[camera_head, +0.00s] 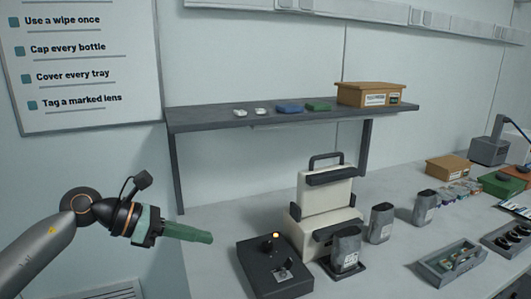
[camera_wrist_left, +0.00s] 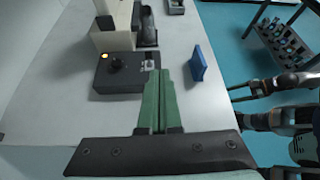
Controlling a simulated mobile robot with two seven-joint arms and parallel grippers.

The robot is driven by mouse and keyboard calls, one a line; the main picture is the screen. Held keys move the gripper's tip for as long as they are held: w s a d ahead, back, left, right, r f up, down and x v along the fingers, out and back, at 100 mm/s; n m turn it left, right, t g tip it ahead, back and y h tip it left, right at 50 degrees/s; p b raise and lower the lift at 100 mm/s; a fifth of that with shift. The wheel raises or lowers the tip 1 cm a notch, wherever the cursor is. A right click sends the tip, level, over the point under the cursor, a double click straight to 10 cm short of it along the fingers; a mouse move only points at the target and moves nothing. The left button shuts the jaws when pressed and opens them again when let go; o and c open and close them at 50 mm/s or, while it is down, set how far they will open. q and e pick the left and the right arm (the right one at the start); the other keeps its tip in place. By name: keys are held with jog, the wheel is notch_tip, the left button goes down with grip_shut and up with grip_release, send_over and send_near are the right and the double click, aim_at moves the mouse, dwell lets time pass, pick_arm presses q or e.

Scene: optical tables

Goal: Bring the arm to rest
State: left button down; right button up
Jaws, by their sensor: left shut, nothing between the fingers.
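My left arm comes in from the left in the head view. Its gripper (camera_head: 208,238) has green fingers closed together, with nothing between them. It hangs in the air left of a black control box (camera_head: 272,268) with a knob and a lit orange lamp. In the left wrist view the closed fingers (camera_wrist_left: 160,74) point towards the same box (camera_wrist_left: 119,74), apart from it as far as I can tell. Dark arm parts (camera_wrist_left: 285,85) at the right edge of the wrist view look like my right arm; its finger state is unclear.
A cream machine (camera_head: 325,193) stands behind the box, with grey containers (camera_head: 382,222) to its right. A grey tray (camera_head: 450,265) lies at the front right. A shelf (camera_head: 205,121) runs above the table. A blue upright item (camera_wrist_left: 198,64) shows in the wrist view.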

pick_arm(q)
jog(key=s+d+r+n+t+h, duration=0.2)
jog(key=d+r+n+t+h, duration=0.45)
jog(key=n, duration=0.55)
jog(key=s+a+f+n+t+y, duration=0.25)
jog(key=a+f+n+y, duration=0.35)
jog(key=f+n+y, duration=0.6)
jog(key=s+a+f+n+t+y, duration=0.1)
jog(key=a+f+n+t+y, duration=0.2)
jog(key=a+f+n+y, duration=0.85)
jog(key=s+d+f+n+g+h, duration=0.15)
jog(key=s+f+n+g, duration=0.25)
jog(key=s, duration=0.4)
jog(key=s+d+f+n+g+h, duration=0.15)
jog(key=s+f+n+g, duration=0.3)
jog(key=s, duration=0.45)
jog(key=s+d+f+n+g+h, duration=0.1)
jog(key=s+f+n+g+h, duration=0.25)
jog(key=s, duration=0.45)
jog(key=w+d+f+t, duration=0.2)
jog(key=f, duration=0.3)
jog(key=w+d+f+t+h+p, duration=0.1)
jog(key=w+d+f+t, duration=0.1)
jog(key=f, duration=0.3)
jog(key=shift+w+t, duration=0.4)
jog(key=shift+t, duration=0.1)
